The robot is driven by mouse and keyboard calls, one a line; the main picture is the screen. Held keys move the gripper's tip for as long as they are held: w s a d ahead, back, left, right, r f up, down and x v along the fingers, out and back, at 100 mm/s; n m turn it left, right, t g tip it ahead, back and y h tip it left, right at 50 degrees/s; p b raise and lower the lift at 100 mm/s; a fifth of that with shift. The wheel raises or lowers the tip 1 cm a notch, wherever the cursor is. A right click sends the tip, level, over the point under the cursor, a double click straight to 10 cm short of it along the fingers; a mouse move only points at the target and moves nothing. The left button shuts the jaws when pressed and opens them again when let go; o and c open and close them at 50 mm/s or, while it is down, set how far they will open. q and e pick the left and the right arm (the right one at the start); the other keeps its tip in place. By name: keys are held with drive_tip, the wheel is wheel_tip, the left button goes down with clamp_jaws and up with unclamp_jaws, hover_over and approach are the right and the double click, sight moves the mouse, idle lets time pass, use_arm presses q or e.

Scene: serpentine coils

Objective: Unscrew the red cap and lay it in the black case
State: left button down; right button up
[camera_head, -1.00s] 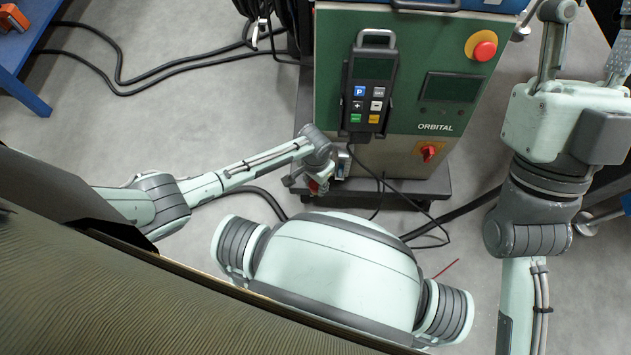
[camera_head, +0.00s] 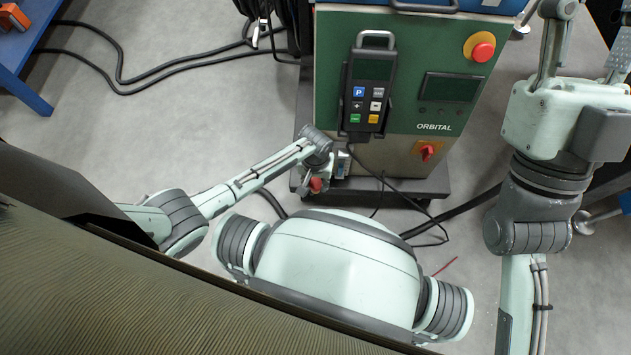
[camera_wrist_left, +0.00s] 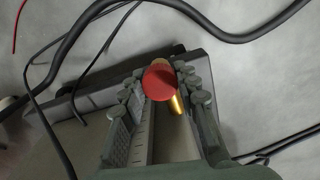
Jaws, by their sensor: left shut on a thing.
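The red cap (camera_head: 316,185) is at the end of my left arm, low in front of the green machine. In the left wrist view the red cap (camera_wrist_left: 160,83) sits between the fingertips of my left gripper (camera_wrist_left: 162,88), which is shut on it. A brass-coloured piece (camera_wrist_left: 176,104) shows just beside and behind the cap; I cannot tell whether the two are joined. In the head view my left gripper (camera_head: 314,183) is small and partly hidden by its wrist. I cannot make out the black case.
The green machine (camera_head: 455,60) stands on a dark base (camera_head: 420,187), with a hand-held control unit (camera_head: 371,90) on its front. Black cables (camera_head: 150,85) lie on the grey floor. A blue table (camera_head: 35,100) is at the far left.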

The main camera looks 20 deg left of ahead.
sight(315, 183)
use_arm(q)
drive_tip(key=c, duration=1)
unclamp_jaws()
drive_tip(key=shift+c, duration=0.2)
wheel_tip(315, 183, up, 17)
drive_tip(key=shift+c, duration=0.4)
